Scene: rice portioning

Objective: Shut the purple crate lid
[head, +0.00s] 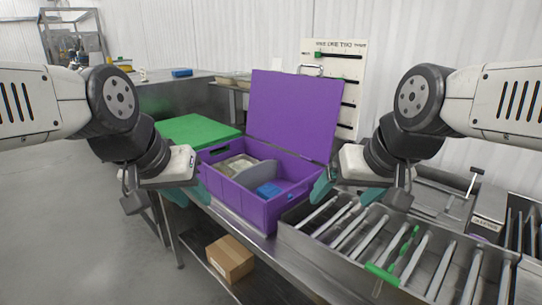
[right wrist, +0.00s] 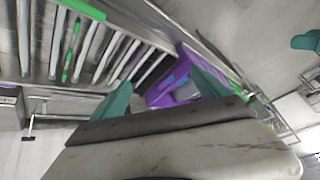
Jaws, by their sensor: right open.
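The purple crate (head: 262,211) stands on the metal bench, and its purple lid (head: 293,112) stands up, open, at the back edge. Inside are a grey divider, a blue block (head: 268,190) and a pale packet (head: 236,164). My left gripper (head: 190,192) is at the crate's left side, empty as far as I see; its finger gap is unclear. My right gripper (head: 346,191) is open at the crate's right side, near the lid's lower right corner. In the right wrist view, its teal fingers (right wrist: 160,92) are apart, with part of the purple crate (right wrist: 168,83) beyond them.
A green board (head: 197,131) lies left of the crate. A metal rack with rods (head: 375,245) stands close on the right, under my right arm. A white panel (head: 340,60) stands behind the lid. A cardboard box (head: 230,258) sits on the lower shelf.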

